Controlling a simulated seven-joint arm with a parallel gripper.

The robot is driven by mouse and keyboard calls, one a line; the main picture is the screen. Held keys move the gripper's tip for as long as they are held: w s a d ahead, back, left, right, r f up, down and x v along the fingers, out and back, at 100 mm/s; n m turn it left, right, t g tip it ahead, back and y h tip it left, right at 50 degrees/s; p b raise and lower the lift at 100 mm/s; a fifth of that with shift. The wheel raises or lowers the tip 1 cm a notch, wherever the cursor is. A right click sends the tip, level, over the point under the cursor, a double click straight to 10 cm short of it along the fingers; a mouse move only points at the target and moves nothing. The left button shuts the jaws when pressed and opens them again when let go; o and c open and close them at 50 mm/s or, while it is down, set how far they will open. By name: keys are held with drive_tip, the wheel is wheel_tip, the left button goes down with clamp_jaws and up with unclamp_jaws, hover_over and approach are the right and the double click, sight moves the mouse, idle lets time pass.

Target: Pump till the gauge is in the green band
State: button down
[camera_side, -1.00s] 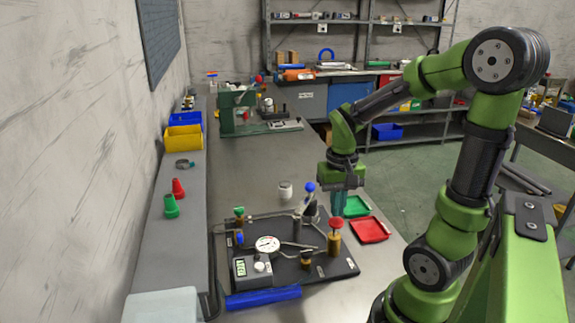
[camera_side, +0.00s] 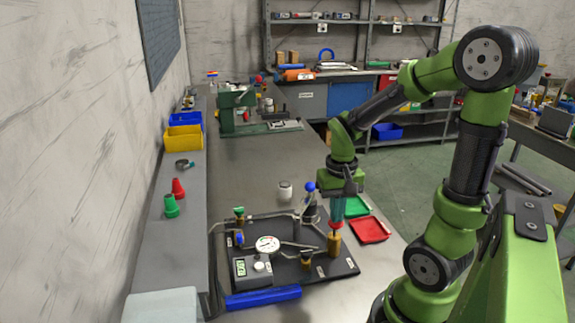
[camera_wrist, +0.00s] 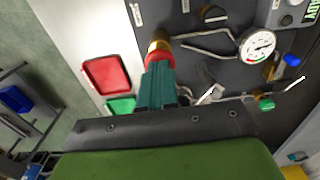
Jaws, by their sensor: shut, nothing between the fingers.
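My gripper (camera_side: 336,220) points down with its teal fingers shut and empty. Its tips are at the red knob (camera_side: 334,226) on a brass valve (camera_side: 334,244); I cannot tell whether they touch it. In the wrist view the fingers (camera_wrist: 160,74) overlap the red knob (camera_wrist: 158,54), hiding part of it. The white round gauge (camera_side: 267,243) sits on the dark plate (camera_side: 290,273); it also shows in the wrist view (camera_wrist: 257,46), but its needle is too small to read surely. A lever with a blue ball (camera_side: 309,187) stands behind and left of my gripper.
A green tray (camera_side: 356,206) and a red tray (camera_side: 369,230) lie right of the plate. A digital meter (camera_side: 252,269) is at its front left, and a blue bar (camera_side: 262,297) lies before it. A small jar (camera_side: 285,190) stands behind.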

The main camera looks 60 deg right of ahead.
drive_tip(key=shift+f, duration=1.2)
drive_tip(key=shift+r, duration=2.35)
wheel_tip(320, 180, up, 6)
drive_tip(key=shift+f, duration=3.3)
drive_tip(key=shift+f, duration=0.15)
drive_tip(key=shift+f, duration=1.9)
drive_tip(key=shift+r, duration=2.35)
